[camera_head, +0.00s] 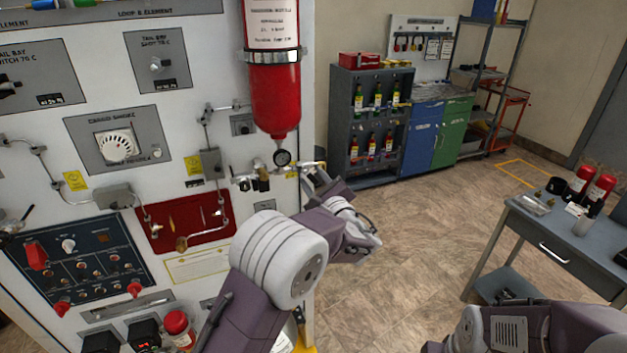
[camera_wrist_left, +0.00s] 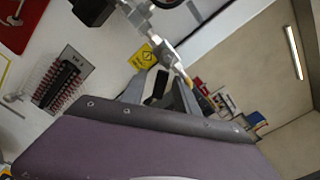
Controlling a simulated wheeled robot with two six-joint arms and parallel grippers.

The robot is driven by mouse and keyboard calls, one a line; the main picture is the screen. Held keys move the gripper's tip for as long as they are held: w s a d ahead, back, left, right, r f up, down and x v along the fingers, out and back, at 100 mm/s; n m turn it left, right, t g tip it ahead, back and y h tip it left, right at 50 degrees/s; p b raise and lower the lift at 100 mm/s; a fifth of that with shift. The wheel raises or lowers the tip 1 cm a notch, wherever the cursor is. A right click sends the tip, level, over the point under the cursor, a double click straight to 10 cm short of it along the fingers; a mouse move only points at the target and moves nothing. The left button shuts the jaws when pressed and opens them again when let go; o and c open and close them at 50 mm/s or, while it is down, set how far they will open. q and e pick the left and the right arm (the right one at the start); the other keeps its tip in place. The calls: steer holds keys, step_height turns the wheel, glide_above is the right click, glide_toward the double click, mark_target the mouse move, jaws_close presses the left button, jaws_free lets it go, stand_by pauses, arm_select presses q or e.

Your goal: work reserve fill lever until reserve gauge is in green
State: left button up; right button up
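Metal valve fittings run beside the gauge, with a lever-like arm (camera_head: 308,167) sticking out to the right.
The panel carries a red plate (camera_head: 190,222), a dark switch box (camera_head: 85,262) and pipes left of my arm. A grey table (camera_head: 560,240) with red bottles stands at the right. A bottle rack (camera_head: 340,130) stands behind. The floor between is clear.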

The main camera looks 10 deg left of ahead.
arm_select(q)
steer(key=b+v, duration=0.2)
steer(key=v, duration=0.7)
stand_by(0.8)
steer(key=p, duration=1.4)
steer(key=shift+s, duration=0.1)
